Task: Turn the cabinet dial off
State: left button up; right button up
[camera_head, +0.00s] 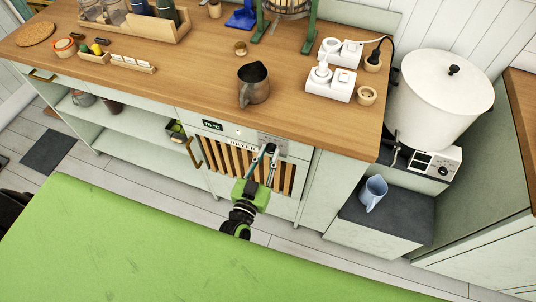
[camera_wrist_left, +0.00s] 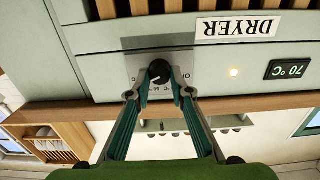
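The cabinet dial is a small black round knob (camera_wrist_left: 160,72) on a grey plate with small markings, upside down in the left wrist view. My left gripper (camera_wrist_left: 160,88) is in front of it, fingers apart, one tip on each side of the knob. I cannot tell whether the tips touch it. In the head view my left gripper (camera_head: 267,149) reaches up to the cabinet's grey dial plate (camera_head: 272,137), and the knob is hard to make out there. The cabinet (camera_wrist_left: 240,58) has a DRYER label (camera_wrist_left: 238,27), a 70 °C display (camera_wrist_left: 288,69) and a lit light (camera_wrist_left: 234,72). My right gripper is not in view.
Above the cabinet front is a wooden counter (camera_head: 190,75) with a metal pitcher (camera_head: 254,83), white socket boxes (camera_head: 331,83) and a wooden crate. A slatted door (camera_head: 238,165) is below the dial. A white boiler (camera_head: 445,90) and blue jug (camera_head: 373,192) stand at right.

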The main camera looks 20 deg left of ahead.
pick_arm(q)
grip_shut()
